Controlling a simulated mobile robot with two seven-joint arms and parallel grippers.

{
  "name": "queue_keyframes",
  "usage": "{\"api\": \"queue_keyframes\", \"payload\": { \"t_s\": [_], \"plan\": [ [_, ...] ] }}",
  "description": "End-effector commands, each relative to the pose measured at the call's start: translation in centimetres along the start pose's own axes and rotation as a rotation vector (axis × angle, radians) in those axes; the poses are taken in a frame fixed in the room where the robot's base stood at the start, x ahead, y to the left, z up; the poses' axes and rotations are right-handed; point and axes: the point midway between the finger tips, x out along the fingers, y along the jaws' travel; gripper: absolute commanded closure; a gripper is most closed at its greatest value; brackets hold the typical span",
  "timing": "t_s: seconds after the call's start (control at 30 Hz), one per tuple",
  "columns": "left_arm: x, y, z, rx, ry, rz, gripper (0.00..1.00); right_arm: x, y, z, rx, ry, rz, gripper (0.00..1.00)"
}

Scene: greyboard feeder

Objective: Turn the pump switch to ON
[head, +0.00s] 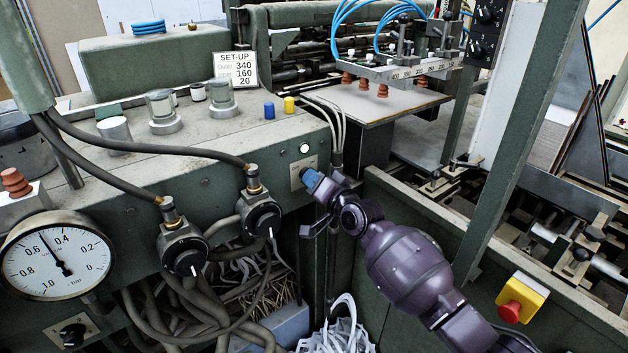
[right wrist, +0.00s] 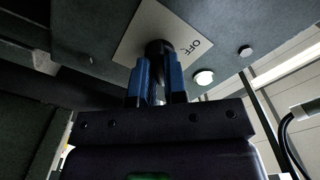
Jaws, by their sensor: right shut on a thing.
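The pump switch is a black rotary knob (right wrist: 158,48) on a pale square plate (right wrist: 137,38). The plate also shows in the head view (head: 296,179), on the machine's green front near its right corner. "OFF" is printed on the plate, right of the knob in the right wrist view. Any ON label is hidden or out of sight. My right gripper (head: 310,178) is at the plate, its blue fingertips shut on the knob, one on each side in the right wrist view (right wrist: 157,78). The fingers hide the knob in the head view. My left gripper is not in view.
A lit round lamp (head: 304,148) sits just above the plate. Two black regulator knobs (head: 186,257) with hoses are to the left, beside a pressure gauge (head: 57,257). A red emergency button (head: 511,311) on a yellow box is at lower right. Cables hang close behind my gripper.

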Motion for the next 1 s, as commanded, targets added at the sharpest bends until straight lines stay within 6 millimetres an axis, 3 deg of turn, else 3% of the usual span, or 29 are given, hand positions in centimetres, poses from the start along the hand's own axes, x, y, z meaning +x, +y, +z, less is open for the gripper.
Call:
{"api": "queue_keyframes", "payload": {
  "t_s": [0.47, 0.5, 0.63, 1.0],
  "plan": [
    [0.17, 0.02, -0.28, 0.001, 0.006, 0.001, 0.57, -0.01, 0.02, 0.03, 0.015, 0.000, 0.000, 1.00],
    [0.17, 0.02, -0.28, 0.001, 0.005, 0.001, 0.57, -0.01, 0.02, 0.03, 0.015, 0.000, 0.000, 0.83],
    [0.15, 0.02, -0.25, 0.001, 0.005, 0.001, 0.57, -0.01, 0.01, 0.02, 0.014, 0.000, 0.000, 0.63],
    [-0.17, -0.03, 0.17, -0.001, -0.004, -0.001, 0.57, -0.38, 0.02, 0.00, 0.013, 0.000, 0.000, 0.62]
  ]
}}
